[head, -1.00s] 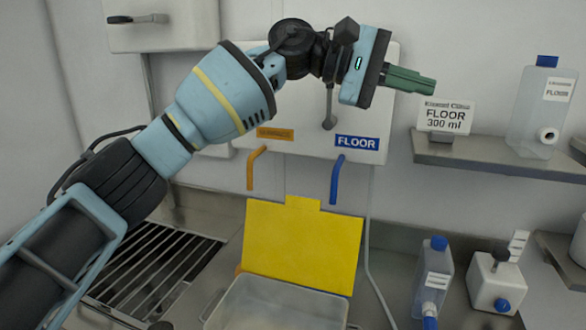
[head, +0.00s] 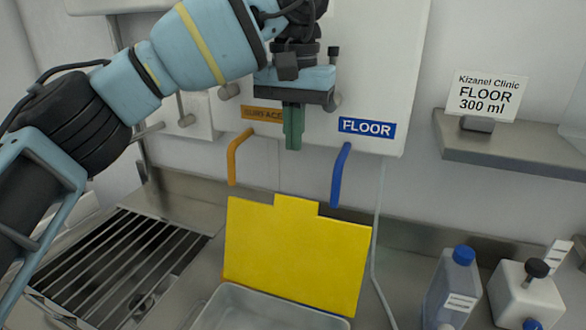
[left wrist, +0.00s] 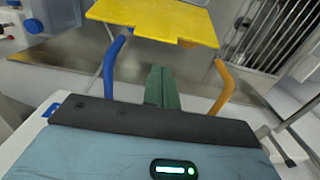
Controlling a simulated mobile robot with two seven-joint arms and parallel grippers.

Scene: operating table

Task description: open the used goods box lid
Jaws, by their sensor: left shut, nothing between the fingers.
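A yellow panel with a tab (head: 295,255) stands tilted up along the back edge of a clear open-topped box (head: 262,312); it looks like the box's lid, raised. The box's front is cut off by the picture's lower edge. My left gripper (head: 293,128) points down above the panel, apart from it, with its green fingers shut and empty. In the left wrist view the shut fingers (left wrist: 160,86) point towards the yellow panel (left wrist: 150,18), with a gap between. My right gripper is not in view.
An orange spout (head: 234,158) and a blue spout (head: 338,178) hang from the wall unit either side of my gripper. A slatted drain (head: 120,270) lies left. A blue-capped bottle (head: 452,285) and a white container (head: 527,292) stand right. A shelf (head: 500,150) holds a FLOOR sign (head: 487,95).

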